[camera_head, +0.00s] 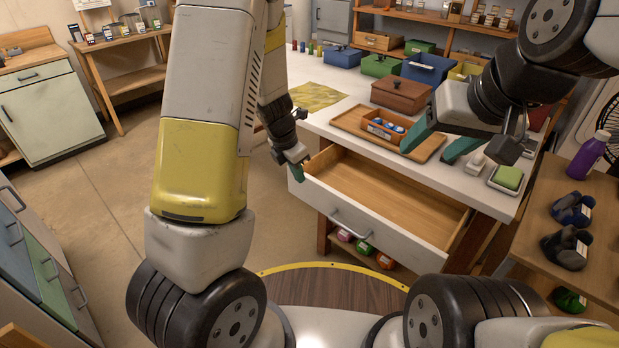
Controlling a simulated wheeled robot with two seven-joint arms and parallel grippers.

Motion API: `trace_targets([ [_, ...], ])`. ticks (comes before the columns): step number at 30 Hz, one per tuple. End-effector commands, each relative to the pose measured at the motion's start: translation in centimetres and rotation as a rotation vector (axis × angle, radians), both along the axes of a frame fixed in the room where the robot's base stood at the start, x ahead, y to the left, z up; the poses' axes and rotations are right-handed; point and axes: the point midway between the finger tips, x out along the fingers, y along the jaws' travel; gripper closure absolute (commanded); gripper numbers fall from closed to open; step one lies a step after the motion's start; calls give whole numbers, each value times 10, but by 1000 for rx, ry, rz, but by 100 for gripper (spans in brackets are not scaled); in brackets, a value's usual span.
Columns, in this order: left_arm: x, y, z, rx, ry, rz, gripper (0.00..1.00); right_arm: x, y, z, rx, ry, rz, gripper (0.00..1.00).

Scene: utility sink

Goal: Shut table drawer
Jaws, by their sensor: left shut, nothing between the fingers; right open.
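The table drawer (370,222) is pulled out from under the white tabletop, and its wooden inside is bare. Its white front has a grey bar handle (351,222). My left gripper (299,172) is shut and empty at the left end of the drawer, close to the front panel's left corner. Whether it touches the drawer I cannot tell. My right gripper (437,143) is open, with its green fingers apart, above the tabletop near the wooden tray (428,148). It holds nothing.
On the table (350,90) stand a brown box (401,94), a small wooden bin (384,127) and a green sponge on a dish (507,177). A shelf with a purple bottle (588,154) stands at the right. Rolled coloured items lie below the drawer. The floor at left is clear.

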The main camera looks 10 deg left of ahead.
Motion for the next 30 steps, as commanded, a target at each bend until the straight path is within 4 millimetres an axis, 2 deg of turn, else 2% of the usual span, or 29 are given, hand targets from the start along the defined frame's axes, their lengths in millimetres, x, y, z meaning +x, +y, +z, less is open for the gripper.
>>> trace_targets([
  [1, 2, 2, -11, 10, 16, 51, 100, 0, 0, 0, 0, 0, 0, 39],
  [6, 7, 8, -27, 20, 35, 144, 100, 0, 0, 0, 0, 0, 0, 39],
  [11, 10, 6, -44, 20, 38, 149, 100, 0, 0, 0, 0, 0, 0, 39],
  [18, 19, -1, -89, 19, 38, 149, 100, 0, 0, 0, 0, 0, 0, 39],
  [25, 25, -6, -125, 18, 39, 146, 100, 0, 0, 0, 0, 0, 0, 39],
  [30, 45, -22, -122, 21, 33, 140, 100, 0, 0, 0, 0, 0, 0, 39],
])
